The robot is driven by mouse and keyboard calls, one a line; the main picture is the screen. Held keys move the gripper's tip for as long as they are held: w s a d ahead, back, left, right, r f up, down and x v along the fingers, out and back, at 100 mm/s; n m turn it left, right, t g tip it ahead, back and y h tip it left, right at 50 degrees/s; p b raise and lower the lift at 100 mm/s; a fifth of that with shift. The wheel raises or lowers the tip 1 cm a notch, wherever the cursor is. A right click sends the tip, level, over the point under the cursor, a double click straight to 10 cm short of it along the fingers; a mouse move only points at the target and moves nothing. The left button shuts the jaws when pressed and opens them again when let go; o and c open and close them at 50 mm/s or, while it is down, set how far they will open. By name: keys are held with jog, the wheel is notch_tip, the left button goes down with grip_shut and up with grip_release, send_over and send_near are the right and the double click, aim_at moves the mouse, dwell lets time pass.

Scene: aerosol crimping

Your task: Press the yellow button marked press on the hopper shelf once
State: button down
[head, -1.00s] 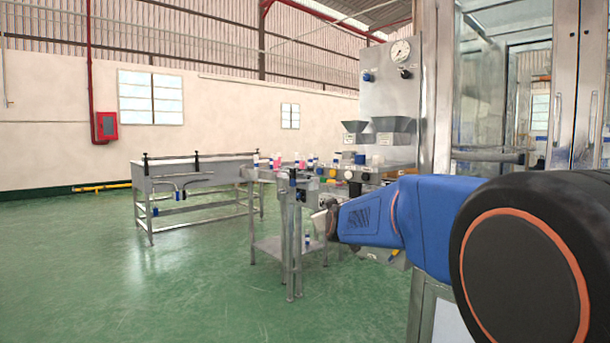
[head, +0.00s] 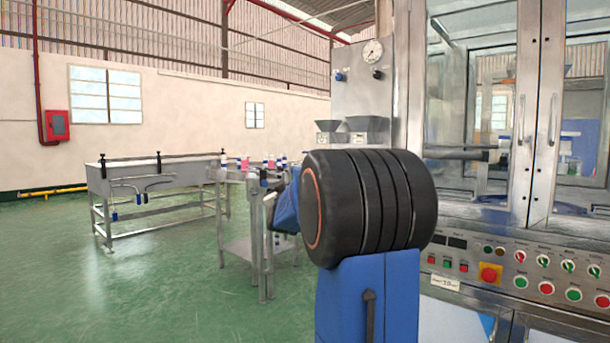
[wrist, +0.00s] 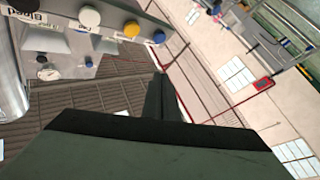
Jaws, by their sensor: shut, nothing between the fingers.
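The yellow button (wrist: 131,29) shows at the top of the wrist view, on the underside-up looking face of the grey hopper shelf (wrist: 62,70). Small labels sit by the buttons, too small to read surely. My gripper (wrist: 160,82) is a dark narrow wedge in the middle of the wrist view, its fingers together and empty. Its tip lies below and to the right of the yellow button in that picture, apart from it. In the head view my arm hides the button, the shelf front and my gripper.
A white knob (wrist: 90,16) and a blue knob (wrist: 158,37) flank the yellow button. Two grey hoppers (head: 367,132) stand behind my arm. A control panel (head: 515,272) with several buttons is at right. A steel table (head: 150,178) stands at left, with open green floor before it.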

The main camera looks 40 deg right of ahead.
jog(key=d, duration=0.8)
jog(key=shift+w+d, duration=0.3)
jog(key=shift+d, duration=0.1)
jog(key=shift+d, duration=0.1)
dwell(1.9)
jog(key=shift+d, duration=0.3)
jog(key=shift+d, duration=0.55)
dwell(0.9)
jog(key=shift+a, duration=1.05)
jog(key=shift+s+a, duration=0.2)
jog(key=shift+a, duration=2.2)
